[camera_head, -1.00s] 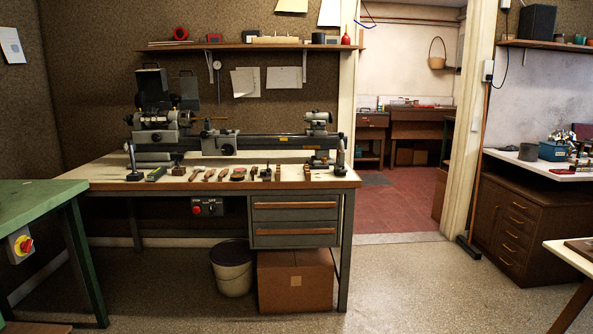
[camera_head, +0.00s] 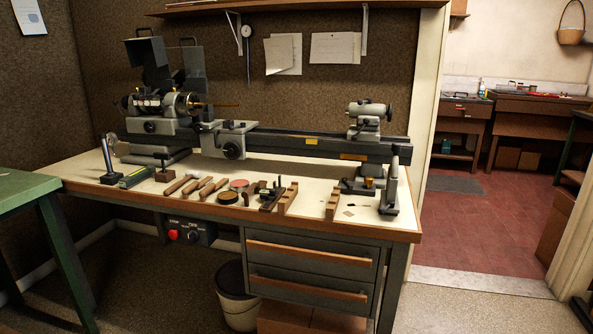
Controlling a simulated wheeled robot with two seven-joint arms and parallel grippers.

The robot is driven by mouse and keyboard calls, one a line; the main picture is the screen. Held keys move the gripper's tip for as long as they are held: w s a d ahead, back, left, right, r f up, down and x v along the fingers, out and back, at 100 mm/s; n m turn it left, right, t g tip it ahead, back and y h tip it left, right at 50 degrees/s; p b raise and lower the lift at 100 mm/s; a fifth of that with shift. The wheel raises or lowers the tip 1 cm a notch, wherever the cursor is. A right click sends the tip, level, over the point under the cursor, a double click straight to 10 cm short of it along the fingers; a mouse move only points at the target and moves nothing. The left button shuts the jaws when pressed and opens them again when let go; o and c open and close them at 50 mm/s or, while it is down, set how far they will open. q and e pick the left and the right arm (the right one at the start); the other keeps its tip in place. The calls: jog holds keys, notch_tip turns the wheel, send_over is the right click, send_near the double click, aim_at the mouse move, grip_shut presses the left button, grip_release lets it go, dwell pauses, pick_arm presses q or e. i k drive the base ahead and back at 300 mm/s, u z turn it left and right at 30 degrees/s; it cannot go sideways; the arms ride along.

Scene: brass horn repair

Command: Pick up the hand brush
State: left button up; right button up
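I cannot make out for certain which thing is the hand brush. Several small wooden-handled tools (camera_head: 197,187) lie in a row near the front edge of the workbench (camera_head: 310,217), in front of the lathe; they are too small to tell whether one is the brush. To their right lies a dark wooden piece with a raised part (camera_head: 270,197). Neither of my grippers is in view.
The lathe (camera_head: 290,143) takes up the back of the bench. Round tins (camera_head: 228,198), wooden racks (camera_head: 288,199) and a dark upright stand (camera_head: 390,180) share its front strip. A green table (camera_head: 25,188) stands left. A doorway opens right; a bucket (camera_head: 237,297) is under the bench.

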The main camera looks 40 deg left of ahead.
aim_at(261, 184)
jog(key=i, duration=1.65)
jog(key=u, duration=2.65)
